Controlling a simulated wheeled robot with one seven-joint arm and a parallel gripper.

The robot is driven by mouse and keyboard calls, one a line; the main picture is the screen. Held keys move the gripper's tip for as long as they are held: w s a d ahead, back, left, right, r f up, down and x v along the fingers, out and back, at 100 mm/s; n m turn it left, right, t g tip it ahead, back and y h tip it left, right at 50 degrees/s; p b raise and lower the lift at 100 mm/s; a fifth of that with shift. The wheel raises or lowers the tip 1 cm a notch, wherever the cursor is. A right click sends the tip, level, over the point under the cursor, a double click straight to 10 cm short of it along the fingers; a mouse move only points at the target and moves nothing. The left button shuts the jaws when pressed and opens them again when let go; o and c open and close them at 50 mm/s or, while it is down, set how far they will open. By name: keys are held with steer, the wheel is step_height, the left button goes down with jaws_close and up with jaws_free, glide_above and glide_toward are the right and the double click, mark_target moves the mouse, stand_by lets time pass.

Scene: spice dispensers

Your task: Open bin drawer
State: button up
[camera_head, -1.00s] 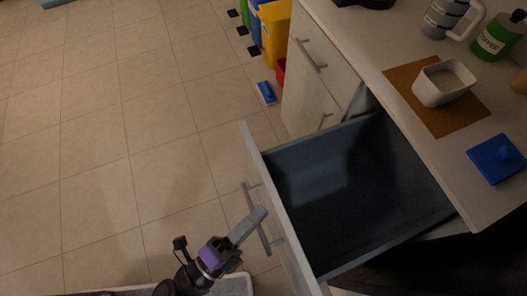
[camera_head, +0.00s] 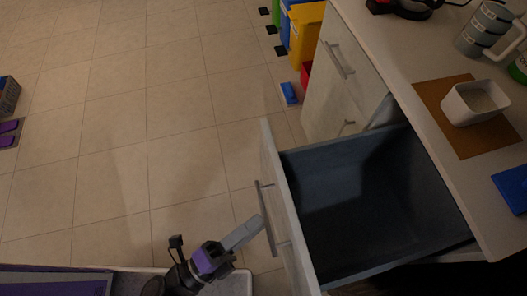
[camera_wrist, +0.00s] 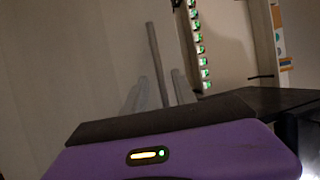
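The pulled-out drawer has a pale front (camera_head: 290,232) with a bar handle (camera_head: 259,195) and an empty-looking dark grey inside (camera_head: 365,200). It stands well out from under the counter at the right of the head view. My gripper (camera_head: 258,223) is at the outer side of the drawer front, fingertips close to the handle; contact cannot be told there. In the wrist view my fingers (camera_wrist: 158,93) stand apart, with a grey bar (camera_wrist: 153,55), apparently the handle, between their lines and gaps on both sides. The gripper looks open and holds nothing.
Above the drawer is a counter (camera_head: 405,65) with a white cup (camera_head: 468,106) on a brown mat (camera_head: 465,143), a grey mug (camera_head: 487,30) and a blue lid (camera_head: 512,188). Coloured bins (camera_head: 305,35) stand beyond the cabinet (camera_head: 340,80). The tiled floor at left is largely clear.

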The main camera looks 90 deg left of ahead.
steer(key=v, duration=0.4)
steer(key=shift+s+d, duration=0.2)
steer(key=shift+f, duration=0.1)
